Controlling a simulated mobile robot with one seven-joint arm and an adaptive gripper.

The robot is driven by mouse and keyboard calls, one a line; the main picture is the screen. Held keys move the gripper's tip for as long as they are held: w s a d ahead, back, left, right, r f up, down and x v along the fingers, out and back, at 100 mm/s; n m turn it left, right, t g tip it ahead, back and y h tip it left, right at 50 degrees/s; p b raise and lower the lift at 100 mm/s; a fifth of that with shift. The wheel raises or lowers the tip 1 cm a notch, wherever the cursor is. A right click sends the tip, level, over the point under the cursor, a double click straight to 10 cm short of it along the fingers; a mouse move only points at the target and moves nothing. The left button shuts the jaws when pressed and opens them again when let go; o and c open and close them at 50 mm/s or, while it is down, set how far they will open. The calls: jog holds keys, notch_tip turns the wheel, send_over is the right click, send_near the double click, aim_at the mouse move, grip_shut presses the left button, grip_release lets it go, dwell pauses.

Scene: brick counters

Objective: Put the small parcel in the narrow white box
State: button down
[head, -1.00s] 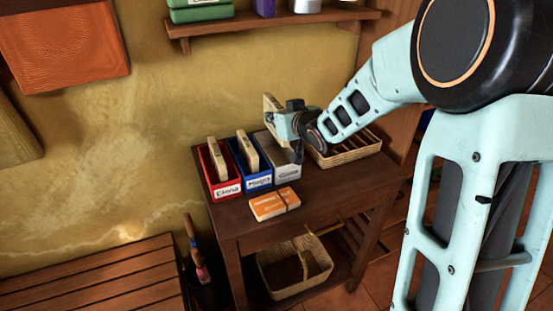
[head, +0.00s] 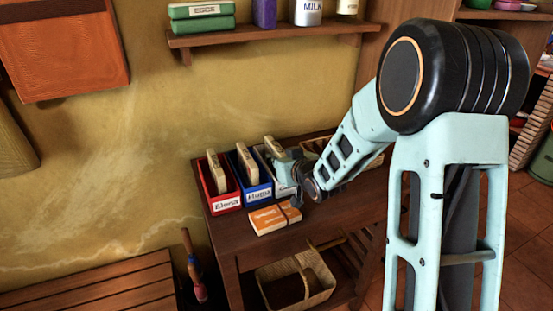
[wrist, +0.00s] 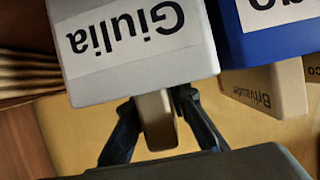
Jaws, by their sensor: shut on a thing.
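The narrow white box (wrist: 140,55), labelled Giulia, stands at the right end of a row of three boxes; it also shows in the head view (head: 284,190), partly behind my gripper. The small beige parcel (wrist: 157,122) stands up past the box's top edge, and it shows in the head view (head: 274,146) over the white box. Its lower part is hidden by the box front, so how deep it sits is unclear. My gripper (wrist: 158,105) is shut on the parcel, one dark finger on each side; it also shows in the head view (head: 284,163).
A red box (head: 226,203) labelled Elena and a blue box (head: 258,193) each hold an upright beige parcel. An orange and white packet (head: 274,218) lies in front on the table. A wicker tray (head: 312,146) is at the right. The wall shelf (head: 270,38) is above.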

jog(key=shift+f, duration=0.2)
jog(key=c, duration=2.1)
grip_release()
jog(key=shift+r, duration=0.15)
jog(key=shift+r, duration=0.2)
jog(key=shift+p+v, duration=0.95)
jog(key=shift+v, duration=5)
